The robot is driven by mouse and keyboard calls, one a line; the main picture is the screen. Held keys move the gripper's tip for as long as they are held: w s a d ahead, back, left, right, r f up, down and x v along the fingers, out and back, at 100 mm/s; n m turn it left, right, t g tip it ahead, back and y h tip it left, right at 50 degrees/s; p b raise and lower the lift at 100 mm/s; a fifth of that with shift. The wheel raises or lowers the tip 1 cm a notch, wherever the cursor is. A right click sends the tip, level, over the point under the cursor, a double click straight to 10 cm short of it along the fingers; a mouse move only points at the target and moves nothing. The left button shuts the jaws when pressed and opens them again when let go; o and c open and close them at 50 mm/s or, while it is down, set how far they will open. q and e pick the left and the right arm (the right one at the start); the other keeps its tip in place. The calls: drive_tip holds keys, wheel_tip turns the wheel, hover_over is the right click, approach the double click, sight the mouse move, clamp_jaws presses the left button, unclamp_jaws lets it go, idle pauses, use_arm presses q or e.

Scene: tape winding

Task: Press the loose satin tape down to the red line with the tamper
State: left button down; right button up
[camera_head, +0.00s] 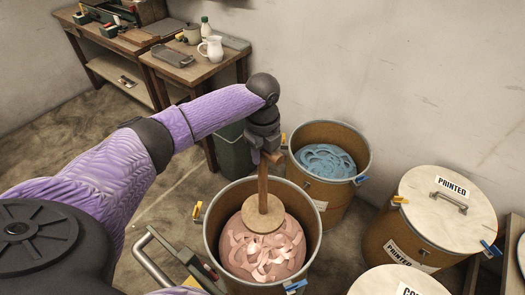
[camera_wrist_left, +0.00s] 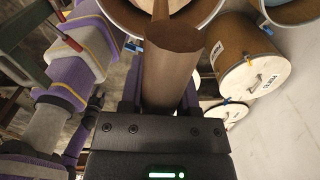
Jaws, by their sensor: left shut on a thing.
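My left gripper (camera_head: 263,155) is shut on the upright wooden handle of the tamper, above an open drum. The tamper's round wooden disc (camera_head: 262,214) is inside the drum, over the loose pink satin tape (camera_head: 262,252). I cannot tell whether the disc touches the tape. The tape lies in a shiny, curled heap. The drum's rim (camera_head: 315,215) stands clear around it. The red line is not visible. In the left wrist view the brown tamper handle (camera_wrist_left: 172,75) runs up between my fingers, hiding most of the disc. My right gripper is not in view.
A second open drum (camera_head: 345,137) with blue tape (camera_head: 325,160) stands behind. A lidded drum marked PRINTED (camera_head: 440,200) is on the right, and another pale lid (camera_head: 395,283) is at the front. A green bin (camera_head: 235,155) and a workbench (camera_head: 205,72) are behind my arm.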

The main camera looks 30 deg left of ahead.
use_arm(q)
drive_tip(key=b, duration=0.9)
hover_over(263, 202)
drive_tip(key=w, duration=0.1)
drive_tip(key=f, duration=0.9)
drive_tip(key=shift+a+f, duration=0.35)
drive_tip(key=shift+a, duration=0.05)
wheel_tip(263, 202, down, 12)
drive_tip(key=b, duration=0.6)
drive_tip(key=shift+r, duration=0.1)
drive_tip(key=shift+f+b, duration=0.3)
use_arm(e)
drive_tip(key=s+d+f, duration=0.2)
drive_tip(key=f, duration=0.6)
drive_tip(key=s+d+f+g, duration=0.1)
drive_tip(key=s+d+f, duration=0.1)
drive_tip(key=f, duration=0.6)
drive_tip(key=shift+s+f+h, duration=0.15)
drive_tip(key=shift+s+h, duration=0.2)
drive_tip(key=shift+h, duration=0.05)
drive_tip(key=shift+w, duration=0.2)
